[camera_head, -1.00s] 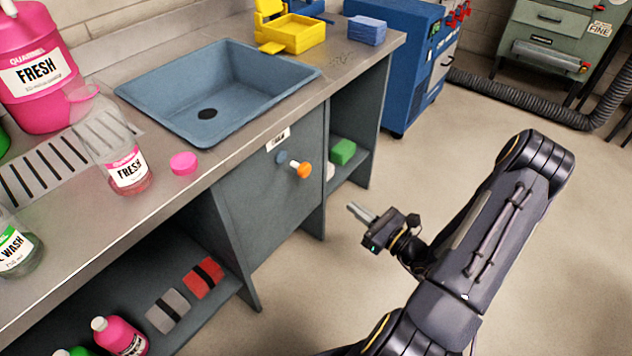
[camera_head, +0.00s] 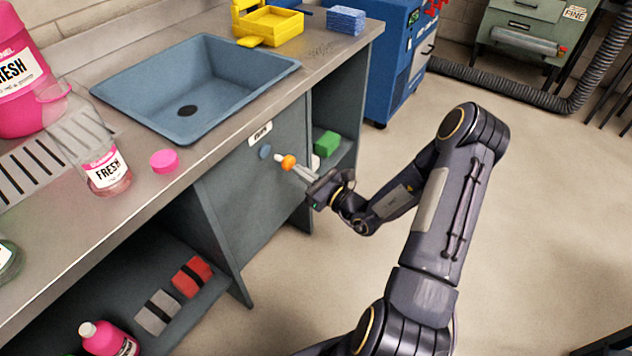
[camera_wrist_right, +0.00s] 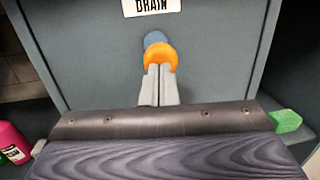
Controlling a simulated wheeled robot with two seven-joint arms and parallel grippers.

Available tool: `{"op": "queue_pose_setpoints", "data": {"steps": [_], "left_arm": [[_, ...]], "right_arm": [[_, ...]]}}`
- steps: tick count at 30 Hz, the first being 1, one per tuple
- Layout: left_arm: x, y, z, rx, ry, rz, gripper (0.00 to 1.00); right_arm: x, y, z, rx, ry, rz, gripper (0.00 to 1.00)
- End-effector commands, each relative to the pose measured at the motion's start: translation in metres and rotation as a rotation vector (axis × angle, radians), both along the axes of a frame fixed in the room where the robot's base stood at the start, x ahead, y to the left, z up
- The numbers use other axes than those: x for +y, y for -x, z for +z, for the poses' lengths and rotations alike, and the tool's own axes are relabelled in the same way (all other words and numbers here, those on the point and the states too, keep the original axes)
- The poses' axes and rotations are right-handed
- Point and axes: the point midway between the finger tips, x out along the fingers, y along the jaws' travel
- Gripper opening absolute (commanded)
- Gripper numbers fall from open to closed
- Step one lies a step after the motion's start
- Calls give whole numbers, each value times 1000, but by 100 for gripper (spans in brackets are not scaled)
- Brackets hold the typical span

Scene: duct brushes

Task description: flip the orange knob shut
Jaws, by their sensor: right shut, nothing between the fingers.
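A label reading DRAIN (camera_wrist_right: 152,5) is above the knob. My left gripper is out of view.
The blue sink (camera_head: 200,85) is set in the metal counter above. A green block (camera_head: 326,143) lies on an open shelf right of the panel. The floor (camera_head: 270,300) in front is clear.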

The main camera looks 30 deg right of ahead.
Motion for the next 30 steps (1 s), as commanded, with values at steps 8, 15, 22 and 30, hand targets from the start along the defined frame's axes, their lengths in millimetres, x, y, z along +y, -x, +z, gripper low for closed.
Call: {"op": "queue_pose_setpoints", "data": {"steps": [8,15,22,30], "left_arm": [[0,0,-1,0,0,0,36],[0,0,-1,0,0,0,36],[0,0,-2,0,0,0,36],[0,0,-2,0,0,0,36]], "right_arm": [[2,-8,1,0,0,-1,0],[3,-9,1,0,0,0,0],[16,-39,0,-2,1,3,0],[20,-51,1,-2,-1,-1,0]]}}
